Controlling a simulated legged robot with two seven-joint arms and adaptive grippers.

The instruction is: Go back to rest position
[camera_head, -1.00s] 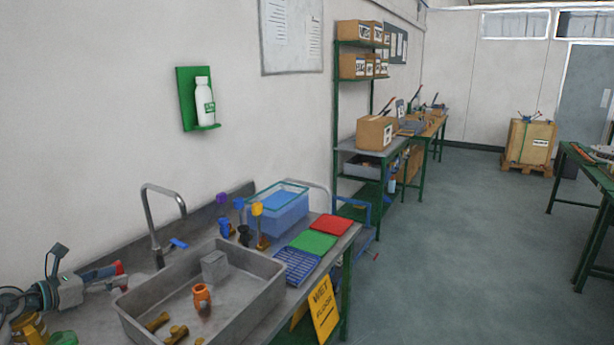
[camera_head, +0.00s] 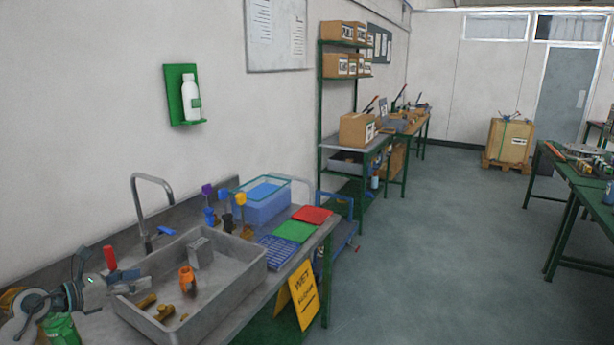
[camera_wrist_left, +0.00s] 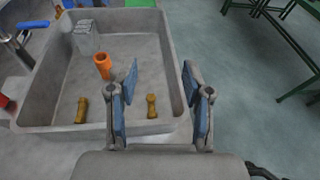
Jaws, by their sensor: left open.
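My left gripper (camera_head: 122,277) comes in at the lower left of the head view, at the near left rim of the grey sink basin (camera_head: 213,287). In the left wrist view my left gripper (camera_wrist_left: 160,88) has its two blue-padded fingers apart, with nothing between them. It is over the near right part of the basin (camera_wrist_left: 176,75) in that view. An orange fitting (camera_head: 187,280) stands in the basin, and brass fittings (camera_head: 165,311) lie near it. My right gripper is not in view.
A red-handled item (camera_head: 109,258) stands behind the gripper. The faucet (camera_head: 150,205), a blue bin (camera_head: 265,204) and coloured mats (camera_head: 294,231) are along the bench. A yellow wet-floor sign (camera_head: 304,294) is at its front. The floor (camera_head: 430,240) to the right is clear.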

